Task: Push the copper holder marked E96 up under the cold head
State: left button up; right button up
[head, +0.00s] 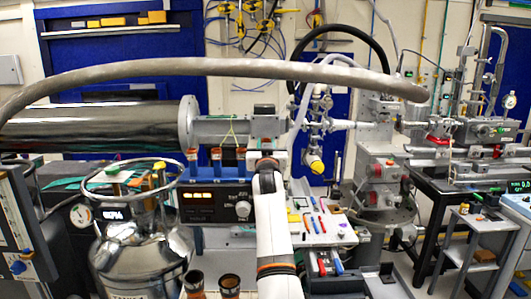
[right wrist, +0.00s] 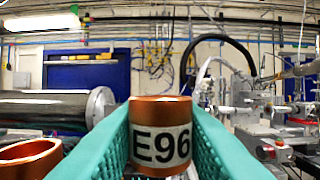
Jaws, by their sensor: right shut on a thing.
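The copper holder marked E96 (right wrist: 160,145) is upright between the teal fingers of my right gripper (right wrist: 160,128) in the right wrist view. The gripper is shut on it, with a finger on each side, and the black E96 on its white label faces the camera. In the head view my right arm (head: 272,215) reaches forward from the bottom middle; the holder cannot be made out clearly there. I cannot tell for certain which part is the cold head, nor how far the holder is from it. My left gripper is not in view.
Another copper holder (right wrist: 28,158) stands close on the left in the right wrist view. Two copper cups (head: 229,286) show at the bottom of the head view. A steel dewar (head: 140,255) stands left of my arm. A thick grey hose (head: 225,67) arches across above.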

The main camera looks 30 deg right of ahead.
jog(key=shift+s+a+p, duration=0.5)
jog(key=shift+s+p, duration=0.05)
jog(key=shift+s, duration=0.15)
jog(key=r+p+v, duration=0.2)
jog(key=p+v, duration=0.1)
jog(key=v, duration=0.5)
jog(key=shift+s, duration=0.3)
jog(key=shift+a, duration=0.1)
